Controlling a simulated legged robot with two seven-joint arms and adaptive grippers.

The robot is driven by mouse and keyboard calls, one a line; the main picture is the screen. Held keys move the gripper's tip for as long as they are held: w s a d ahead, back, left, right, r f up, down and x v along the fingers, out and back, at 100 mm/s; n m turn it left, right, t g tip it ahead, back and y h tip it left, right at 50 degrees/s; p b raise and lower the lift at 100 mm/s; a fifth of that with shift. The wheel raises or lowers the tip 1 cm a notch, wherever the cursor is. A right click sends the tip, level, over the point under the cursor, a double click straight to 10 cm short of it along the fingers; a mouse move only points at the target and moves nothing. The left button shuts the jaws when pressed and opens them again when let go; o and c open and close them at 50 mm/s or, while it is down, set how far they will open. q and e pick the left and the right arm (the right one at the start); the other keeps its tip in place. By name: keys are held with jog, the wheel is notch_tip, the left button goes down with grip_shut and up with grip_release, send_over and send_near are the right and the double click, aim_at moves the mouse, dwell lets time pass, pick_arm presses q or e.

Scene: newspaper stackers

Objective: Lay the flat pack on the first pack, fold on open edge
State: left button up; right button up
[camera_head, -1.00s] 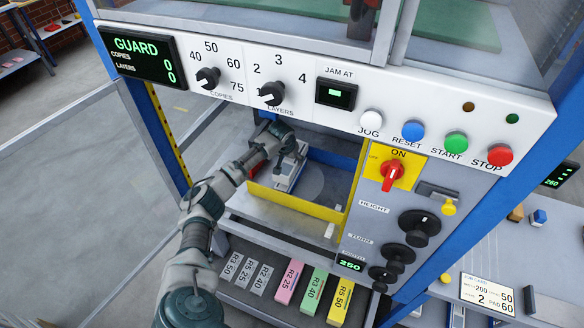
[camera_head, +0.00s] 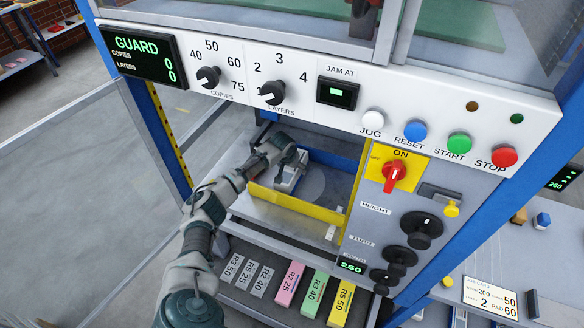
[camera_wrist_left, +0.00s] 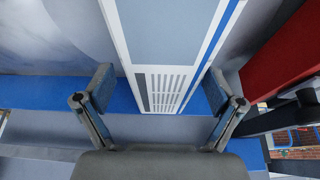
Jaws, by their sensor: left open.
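My left gripper (camera_head: 287,160) reaches into the machine's bay from the left. Below it is a pale pack (camera_head: 289,181), partly hidden by the gripper. In the left wrist view the left gripper (camera_wrist_left: 160,92) is open, one finger on each side of the pack (camera_wrist_left: 168,45). The pack shows a grey-blue face, white and blue edges and rows of printed lines. I cannot tell whether the fingers touch it, or whether another pack lies beneath. The right gripper is not in view.
A yellow rail (camera_head: 297,205) borders the bay in front. The white control panel (camera_head: 330,60) overhangs it, and blue posts stand at the sides. Coloured blocks (camera_head: 315,290) lie on a shelf below. In the wrist view a red part (camera_wrist_left: 285,55) is close on the right.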

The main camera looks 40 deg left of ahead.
pick_arm(q)
jog(key=shift+s+r, duration=0.1)
jog(key=shift+r, duration=0.2)
jog(key=p+v, duration=0.2)
jog(key=v, duration=0.9)
jog(key=shift+r, duration=0.2)
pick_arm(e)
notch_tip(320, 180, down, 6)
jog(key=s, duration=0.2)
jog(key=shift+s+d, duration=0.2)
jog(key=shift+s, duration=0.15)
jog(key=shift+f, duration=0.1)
